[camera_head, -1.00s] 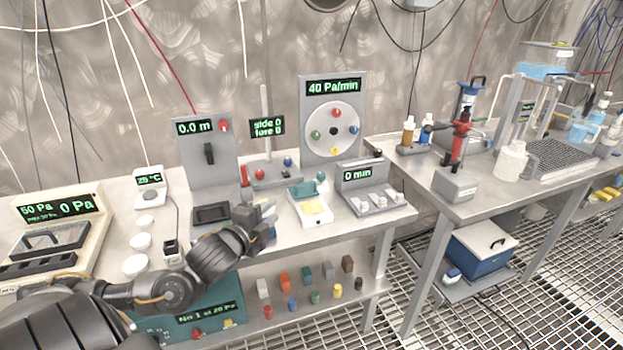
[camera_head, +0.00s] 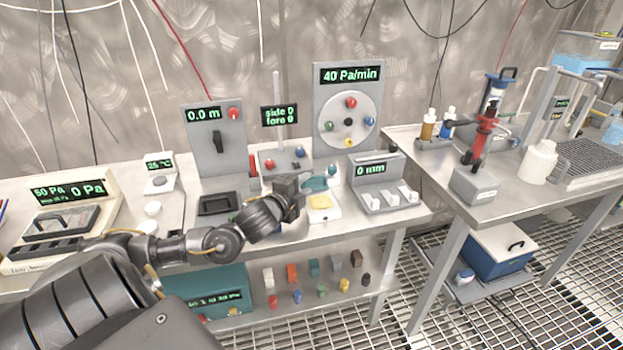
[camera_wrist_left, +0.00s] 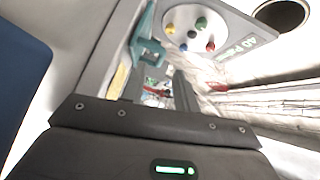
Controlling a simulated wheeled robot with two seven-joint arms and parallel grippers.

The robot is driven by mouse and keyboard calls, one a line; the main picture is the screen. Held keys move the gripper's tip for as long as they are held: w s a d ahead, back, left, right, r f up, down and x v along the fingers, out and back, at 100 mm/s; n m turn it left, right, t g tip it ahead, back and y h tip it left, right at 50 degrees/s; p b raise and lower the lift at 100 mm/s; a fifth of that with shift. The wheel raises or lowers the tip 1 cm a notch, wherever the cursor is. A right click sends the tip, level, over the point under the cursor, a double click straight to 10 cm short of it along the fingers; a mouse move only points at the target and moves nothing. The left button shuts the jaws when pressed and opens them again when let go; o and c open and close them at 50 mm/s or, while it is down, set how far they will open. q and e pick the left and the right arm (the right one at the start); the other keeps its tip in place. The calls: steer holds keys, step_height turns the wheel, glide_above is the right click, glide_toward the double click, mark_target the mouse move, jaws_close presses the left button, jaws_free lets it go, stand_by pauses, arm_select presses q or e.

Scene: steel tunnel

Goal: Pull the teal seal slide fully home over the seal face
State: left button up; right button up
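The teal seal slide (camera_head: 317,184) sits at the back of a small white fixture (camera_head: 329,214) on the bench. The yellow seal face (camera_head: 320,202) in front of it shows uncovered. My left gripper (camera_head: 303,183) is just left of the slide in the head view and partly hides it. In the left wrist view the teal slide (camera_wrist_left: 148,46) shows just past my left gripper's dark fingers (camera_wrist_left: 158,84). The fingers are apart, with nothing clearly held between them. Whether one touches the slide I cannot tell. My right gripper is not in view.
A grey unit reading 0 mm (camera_head: 377,178) stands close on the right. Behind are a dial panel (camera_head: 347,108) and a grey panel reading 0.0 m (camera_head: 213,143). A dark tray (camera_head: 220,203) lies to the left. Little free room surrounds the fixture.

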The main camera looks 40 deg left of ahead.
mark_target(314, 178)
arm_select(q)
steer(key=shift+x, duration=2)
steer(key=shift+d, duration=0.1)
steer(key=shift+c, duration=0.4)
jaws_close()
